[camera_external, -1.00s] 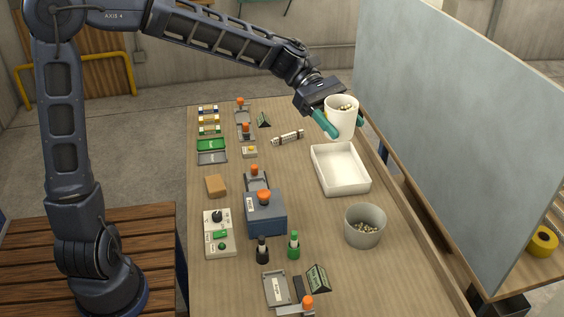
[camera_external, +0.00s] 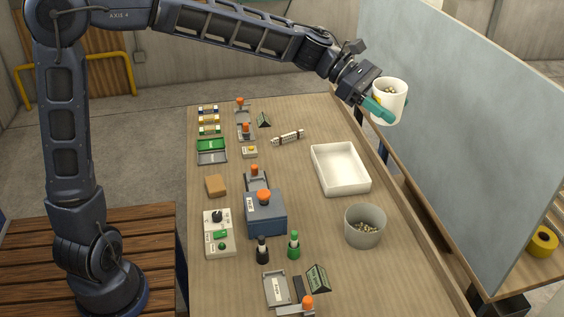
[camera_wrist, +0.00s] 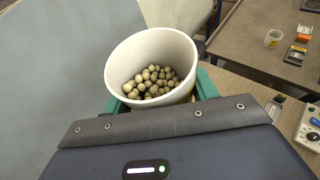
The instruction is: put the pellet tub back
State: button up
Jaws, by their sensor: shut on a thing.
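The white pellet tub (camera_external: 391,97) is in my gripper (camera_external: 384,112), with one green finger showing in front of it. In the wrist view the tub (camera_wrist: 150,50) is filled partway with round tan pellets (camera_wrist: 150,82), and green fingers sit at both sides of it. My gripper is shut on the tub and holds it raised, beyond the table's right edge and near the grey panel. The tub looks slightly tilted in the wrist view. A grey tub (camera_external: 365,226) with pellets in it stands on the table at the right.
A white tray (camera_external: 341,168) is empty on the wooden table (camera_external: 325,275). A tall grey panel (camera_external: 470,120) stands along the right side. Laminating tools, a blue box (camera_external: 266,215) and two small bottles crowd the table's left half. The back right of the tabletop is clear.

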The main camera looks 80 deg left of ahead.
jog(key=w+d+n+t+y, duration=0.4)
jog(key=w+n+y, duration=0.3)
jog(key=w, duration=0.3)
jog(key=n+g+y, duration=0.4)
jog(key=n+y, duration=0.7)
jog(key=y, duration=0.1)
send_over(393, 288)
notch_tip(393, 288, down, 46)
jog(key=shift+d+f, duration=0.1)
jog(key=shift+f, duration=0.1)
jog(key=shift+f, duration=0.15)
jog(key=o, duration=0.8)
jog(key=shift+o, duration=1.1)
